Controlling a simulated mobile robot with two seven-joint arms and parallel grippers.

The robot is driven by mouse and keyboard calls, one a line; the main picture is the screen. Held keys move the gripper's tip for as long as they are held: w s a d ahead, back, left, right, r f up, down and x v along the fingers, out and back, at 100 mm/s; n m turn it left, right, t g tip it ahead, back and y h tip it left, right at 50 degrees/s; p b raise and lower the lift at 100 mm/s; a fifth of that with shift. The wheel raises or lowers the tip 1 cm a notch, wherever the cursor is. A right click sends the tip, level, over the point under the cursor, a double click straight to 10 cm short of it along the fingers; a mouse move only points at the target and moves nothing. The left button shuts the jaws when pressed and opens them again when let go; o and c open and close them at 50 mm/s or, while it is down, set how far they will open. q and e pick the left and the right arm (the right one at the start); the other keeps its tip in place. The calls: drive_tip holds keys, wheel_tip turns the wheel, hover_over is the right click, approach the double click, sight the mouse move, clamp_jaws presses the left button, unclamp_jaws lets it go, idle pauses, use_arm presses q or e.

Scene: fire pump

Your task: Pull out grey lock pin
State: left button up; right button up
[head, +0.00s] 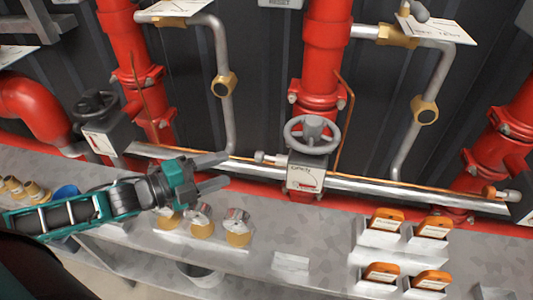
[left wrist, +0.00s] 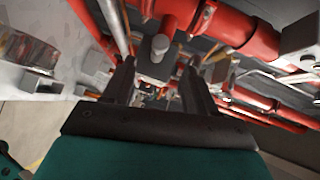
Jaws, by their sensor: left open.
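The grey lock pin (head: 268,157) sticks out from the left side of a grey valve box (head: 306,173) under a grey handwheel (head: 312,134). In the left wrist view, what looks like the same pin (left wrist: 160,46) appears beyond and between the fingers, its round end toward the camera. My left gripper (head: 222,171) is open and empty. Its two fingers point right toward the pin, with a gap left between fingertips and pin. The fingers also show in the left wrist view (left wrist: 158,70). My right gripper is not in view.
A grey shelf (head: 290,240) below carries brass-and-silver fittings (head: 237,228) and orange padlock-like items (head: 385,220). Red pipes (head: 326,45) and a horizontal silver pipe (head: 400,190) run behind. Another valve box (head: 107,133) stands at left.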

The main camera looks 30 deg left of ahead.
sight(265, 155)
use_arm(q)
drive_tip(key=b+x, duration=0.2)
drive_tip(key=x, duration=0.9)
drive_tip(key=shift+w, duration=0.15)
drive_tip(key=shift+x, duration=0.75)
drive_tip(key=shift+c, duration=0.2)
clamp_jaws()
